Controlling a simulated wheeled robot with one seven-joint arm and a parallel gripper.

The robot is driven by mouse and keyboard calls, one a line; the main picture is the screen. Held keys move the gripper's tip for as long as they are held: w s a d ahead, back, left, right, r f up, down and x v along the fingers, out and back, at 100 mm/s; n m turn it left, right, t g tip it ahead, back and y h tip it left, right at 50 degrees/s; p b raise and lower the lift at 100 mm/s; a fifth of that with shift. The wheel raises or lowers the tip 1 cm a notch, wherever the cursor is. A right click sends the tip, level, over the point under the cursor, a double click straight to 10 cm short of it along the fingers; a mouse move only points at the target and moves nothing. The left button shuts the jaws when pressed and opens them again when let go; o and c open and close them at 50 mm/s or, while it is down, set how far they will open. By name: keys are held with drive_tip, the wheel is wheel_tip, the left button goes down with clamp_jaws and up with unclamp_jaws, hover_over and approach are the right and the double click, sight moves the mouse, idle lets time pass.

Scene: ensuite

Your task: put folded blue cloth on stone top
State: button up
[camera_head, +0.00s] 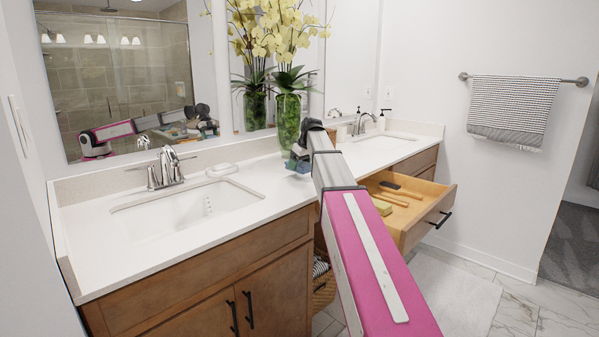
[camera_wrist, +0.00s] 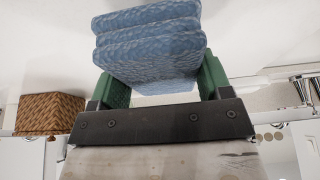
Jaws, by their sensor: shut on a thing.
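The folded blue cloth (camera_wrist: 150,38) shows in the wrist view, stacked in several thick layers. My gripper (camera_wrist: 160,80) has its green fingers on either side of the cloth and is shut on it. In the head view my gripper (camera_head: 299,158) is over the stone top (camera_head: 284,192), between the two sinks and in front of the green vase. The cloth is small and mostly hidden there; I cannot tell whether it touches the white top.
A glass vase with yellow orchids (camera_head: 288,120) stands close behind my gripper. Sinks with faucets lie left (camera_head: 190,205) and right (camera_head: 375,141). A soap dish (camera_head: 221,170) sits behind the left sink. An open drawer (camera_head: 410,205) holds brushes. A towel (camera_head: 513,110) hangs right.

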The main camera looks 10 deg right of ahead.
sight(299, 171)
drive_tip(key=shift+f, duration=1.6)
drive_tip(key=shift+f, duration=0.1)
drive_tip(key=o, duration=0.9)
drive_tip(key=v, duration=1.2)
drive_tip(key=shift+r, duration=0.2)
drive_tip(key=shift+w, duration=0.1)
